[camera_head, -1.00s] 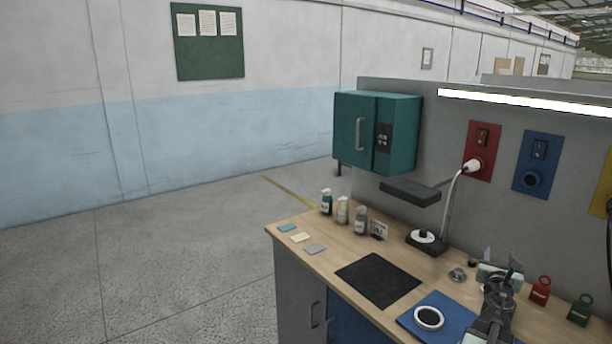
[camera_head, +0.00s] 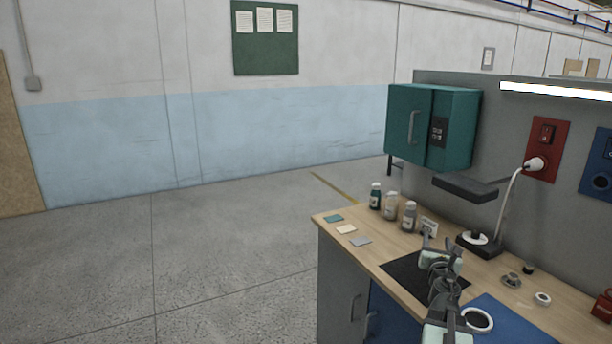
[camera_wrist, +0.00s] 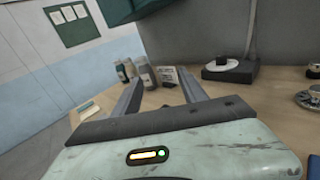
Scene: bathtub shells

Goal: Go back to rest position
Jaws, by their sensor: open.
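My gripper (camera_head: 428,240) is raised over the black mat (camera_head: 400,268) on the workbench in the head view. In the wrist view its two fingers (camera_wrist: 162,92) are spread apart with nothing between them. Beyond the fingers stand several bottles (camera_wrist: 140,72) and a small label card (camera_wrist: 178,76). My arm hides part of the mat and part of the blue mat (camera_head: 515,322).
A teal cabinet (camera_head: 450,128) hangs on the grey panel. The floor (camera_head: 200,260) to the left is clear.

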